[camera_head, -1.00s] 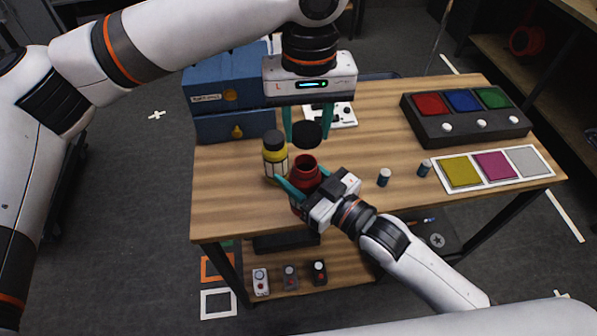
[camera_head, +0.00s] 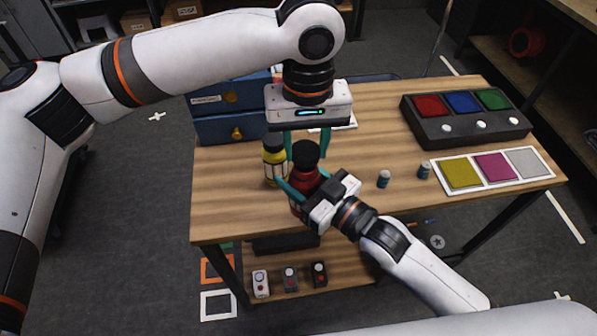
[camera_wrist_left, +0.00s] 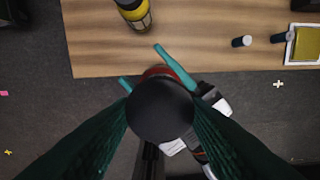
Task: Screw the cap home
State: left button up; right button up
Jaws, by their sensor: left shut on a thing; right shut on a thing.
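A black cap (camera_head: 305,153) sits at the mouth of the red bottle (camera_head: 303,182); whether its thread is engaged cannot be seen. My left gripper (camera_head: 305,150) points down from above and is shut on the cap. In the left wrist view the cap (camera_wrist_left: 160,110) lies between the dark green fingers and hides most of the red bottle (camera_wrist_left: 158,71). My right gripper (camera_head: 300,192) is shut on the red bottle from the front right, with its teal fingers around the body. The bottle looks upright.
A yellow bottle with a black cap (camera_head: 274,160) stands close left of the red one. Blue drawer boxes (camera_head: 228,125) stand behind. Two small cylinders (camera_head: 384,179), a colour-card strip (camera_head: 494,168) and a button box (camera_head: 466,117) are to the right.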

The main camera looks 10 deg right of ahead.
aim_at(305, 188)
dwell(0.5)
pick_arm(q)
jog(key=shift+f, duration=0.9)
jog(key=shift+f, duration=0.5)
